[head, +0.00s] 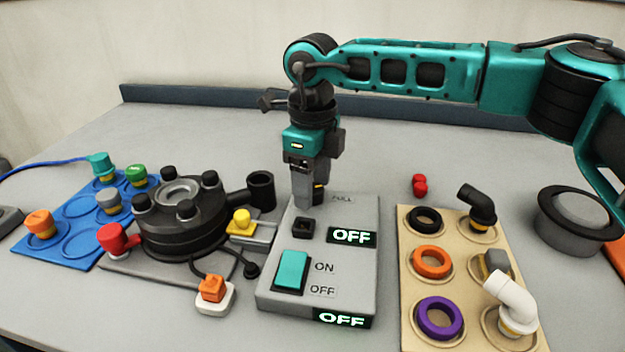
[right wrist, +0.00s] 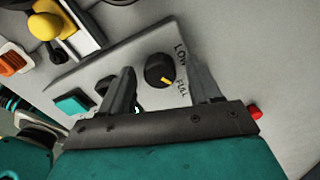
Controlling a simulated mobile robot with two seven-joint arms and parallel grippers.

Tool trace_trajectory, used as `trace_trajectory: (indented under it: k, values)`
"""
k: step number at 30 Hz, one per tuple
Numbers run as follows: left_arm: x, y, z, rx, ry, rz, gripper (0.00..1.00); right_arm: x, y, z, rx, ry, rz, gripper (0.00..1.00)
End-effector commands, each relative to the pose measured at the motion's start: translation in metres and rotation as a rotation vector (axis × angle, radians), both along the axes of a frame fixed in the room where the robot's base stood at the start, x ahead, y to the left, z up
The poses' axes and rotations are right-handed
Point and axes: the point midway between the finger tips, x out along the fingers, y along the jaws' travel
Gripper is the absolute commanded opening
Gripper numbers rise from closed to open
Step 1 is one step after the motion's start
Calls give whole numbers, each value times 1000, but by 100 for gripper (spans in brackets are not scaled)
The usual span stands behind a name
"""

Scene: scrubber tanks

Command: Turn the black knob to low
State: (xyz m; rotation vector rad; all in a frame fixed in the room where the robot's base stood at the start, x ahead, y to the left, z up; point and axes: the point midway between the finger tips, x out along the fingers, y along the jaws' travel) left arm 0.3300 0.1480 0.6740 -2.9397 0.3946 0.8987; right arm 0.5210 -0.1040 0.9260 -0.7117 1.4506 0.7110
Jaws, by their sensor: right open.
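The black knob (right wrist: 159,70) has a yellow pointer mark and sits on the grey control box (head: 270,275). In the right wrist view the mark points to the lower right, towards the word FULL; the word LOW is above that. My right gripper (head: 309,200) points down over the back of the box. Its fingers are open, one on each side of the knob in the wrist view (right wrist: 163,69), with visible gaps. In the head view the gripper mostly hides the knob and covers part of the lettering. My left gripper is not in view.
The box also carries a teal rocker switch (head: 292,271), a small black button (head: 303,228) and displays reading OFF. A black round tank fixture (head: 180,230) stands left of it. A beige tray (head: 408,300) with rings and elbow pipes lies right.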

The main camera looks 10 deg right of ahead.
Motion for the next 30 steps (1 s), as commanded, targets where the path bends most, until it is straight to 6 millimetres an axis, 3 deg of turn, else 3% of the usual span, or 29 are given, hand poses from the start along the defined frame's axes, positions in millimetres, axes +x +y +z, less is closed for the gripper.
trace_trajectory:
  k: [2,18,30]
  values:
    - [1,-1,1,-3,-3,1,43,0,0,0,0,0,0,60]
    - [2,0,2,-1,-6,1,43,0,0,0,0,0,0,8]
    - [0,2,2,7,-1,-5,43,0,0,1,1,2,73,6]
